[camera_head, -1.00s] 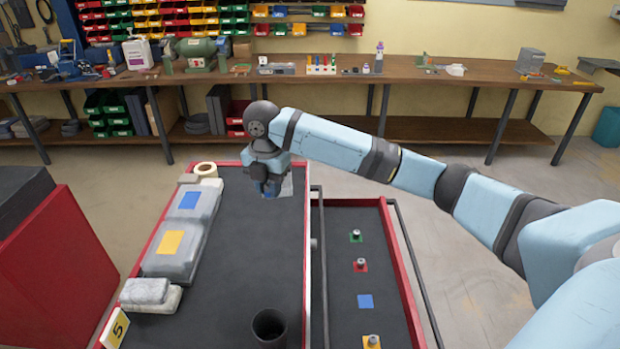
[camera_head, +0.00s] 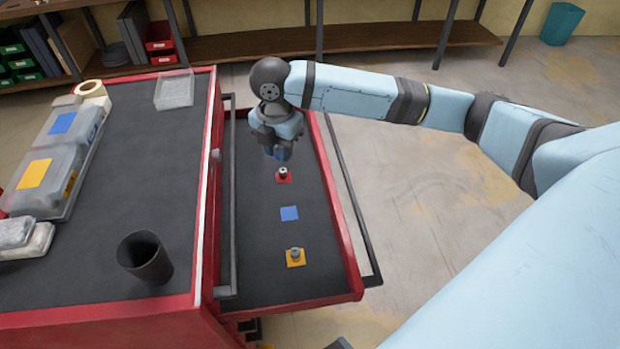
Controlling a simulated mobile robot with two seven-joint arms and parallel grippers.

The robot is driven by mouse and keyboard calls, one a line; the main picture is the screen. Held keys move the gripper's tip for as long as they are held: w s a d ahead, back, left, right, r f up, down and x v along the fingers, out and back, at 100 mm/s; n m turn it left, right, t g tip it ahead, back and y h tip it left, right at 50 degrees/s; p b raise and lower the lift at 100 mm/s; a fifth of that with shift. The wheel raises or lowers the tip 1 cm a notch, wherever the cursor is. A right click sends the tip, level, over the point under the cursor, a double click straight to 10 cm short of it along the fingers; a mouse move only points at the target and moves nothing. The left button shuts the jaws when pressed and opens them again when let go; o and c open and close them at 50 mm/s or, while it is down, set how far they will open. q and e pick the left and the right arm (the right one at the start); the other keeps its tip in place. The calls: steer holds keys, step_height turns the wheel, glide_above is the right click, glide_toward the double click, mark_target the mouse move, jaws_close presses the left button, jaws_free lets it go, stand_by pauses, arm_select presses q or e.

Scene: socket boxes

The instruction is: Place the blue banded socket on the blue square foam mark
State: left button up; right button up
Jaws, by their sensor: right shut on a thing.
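My right gripper (camera_head: 279,155) points down over the far part of the open drawer (camera_head: 262,215), beyond the red mark. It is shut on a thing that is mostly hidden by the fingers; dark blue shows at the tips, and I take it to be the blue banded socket. The blue square foam mark (camera_head: 289,213) lies bare in the drawer, between the red mark with its socket (camera_head: 283,173) and the yellow mark with its socket (camera_head: 295,254). The green mark is hidden behind my gripper. My left gripper is not in view.
The red cabinet top (camera_head: 170,235) on the left holds a dark cup (camera_head: 145,258), a clear tray (camera_head: 174,90), a tape roll (camera_head: 91,88) and lidded boxes with a blue label (camera_head: 62,123) and an orange label (camera_head: 34,173). A drawer rail (camera_head: 345,190) runs along the right.

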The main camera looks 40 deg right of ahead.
steer(key=shift+s+d+f, duration=0.2)
steer(key=shift+s+f, duration=0.1)
steer(key=shift+f, duration=0.1)
steer(key=shift+s+d+f, duration=0.1)
steer(key=shift+f, duration=0.25)
steer(key=b, duration=0.3)
glide_above(289, 214)
step_height(289, 214, down, 15)
steer(key=shift+r, duration=0.2)
steer(key=shift+f, duration=0.2)
step_height(289, 214, down, 4)
steer(key=shift+f+b, duration=0.15)
steer(key=shift+b, duration=0.15)
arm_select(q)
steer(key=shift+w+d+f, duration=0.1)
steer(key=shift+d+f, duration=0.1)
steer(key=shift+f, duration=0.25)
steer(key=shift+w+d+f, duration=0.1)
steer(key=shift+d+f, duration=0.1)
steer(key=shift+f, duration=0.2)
arm_select(e)
steer(key=o, duration=0.9)
steer(key=shift+f, duration=0.1)
steer(key=shift+o, duration=0.2)
